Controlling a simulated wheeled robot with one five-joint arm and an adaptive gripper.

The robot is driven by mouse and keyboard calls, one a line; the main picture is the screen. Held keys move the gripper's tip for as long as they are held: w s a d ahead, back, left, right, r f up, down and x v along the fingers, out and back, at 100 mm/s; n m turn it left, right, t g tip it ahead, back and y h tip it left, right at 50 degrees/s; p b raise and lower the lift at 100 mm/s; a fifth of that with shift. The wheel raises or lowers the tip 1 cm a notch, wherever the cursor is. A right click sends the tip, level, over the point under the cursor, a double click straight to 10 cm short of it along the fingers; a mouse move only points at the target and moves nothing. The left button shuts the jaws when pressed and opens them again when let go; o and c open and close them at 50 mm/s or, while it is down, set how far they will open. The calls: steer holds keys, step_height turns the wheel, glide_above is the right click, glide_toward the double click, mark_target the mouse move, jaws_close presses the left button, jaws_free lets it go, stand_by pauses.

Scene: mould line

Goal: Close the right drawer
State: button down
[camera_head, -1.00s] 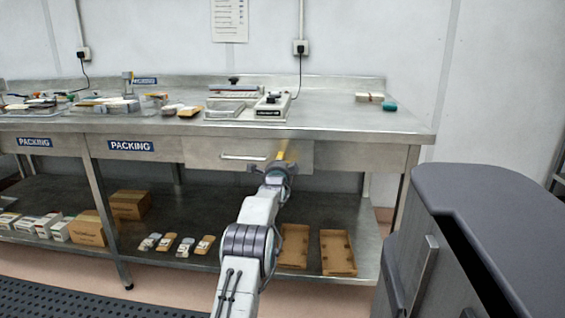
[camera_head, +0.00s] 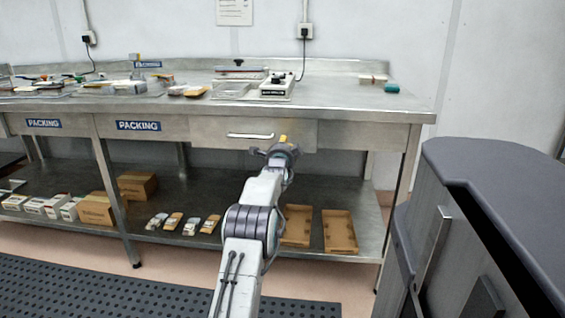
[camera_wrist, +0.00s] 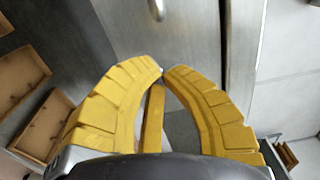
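The right drawer (camera_head: 220,128) is a plain steel front with a horizontal bar handle (camera_head: 250,135), under the bench top and right of the PACKING labels. It looks flush or nearly so; a small gap cannot be ruled out. My gripper (camera_head: 283,138) is in front of the drawer, right of the handle. In the wrist view, the tips of its yellow fingers (camera_wrist: 163,72) meet or nearly meet, with nothing visible between them. The drawer front (camera_wrist: 190,35) is behind the tips, and the handle (camera_wrist: 157,9) shows at the top. Contact with the front cannot be told.
The steel bench (camera_head: 345,110) carries a sealing machine (camera_head: 277,86) and trays of items. Its lower shelf (camera_head: 205,184) holds cardboard boxes and open brown trays (camera_head: 340,231). A large grey body (camera_head: 500,190) fills the near right. A black mat (camera_head: 150,290) covers floor at front left.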

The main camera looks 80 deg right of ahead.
steer(key=shift+a, duration=0.15)
steer(key=a, duration=0.9)
stand_by(0.4)
steer(key=shift+a, duration=0.1)
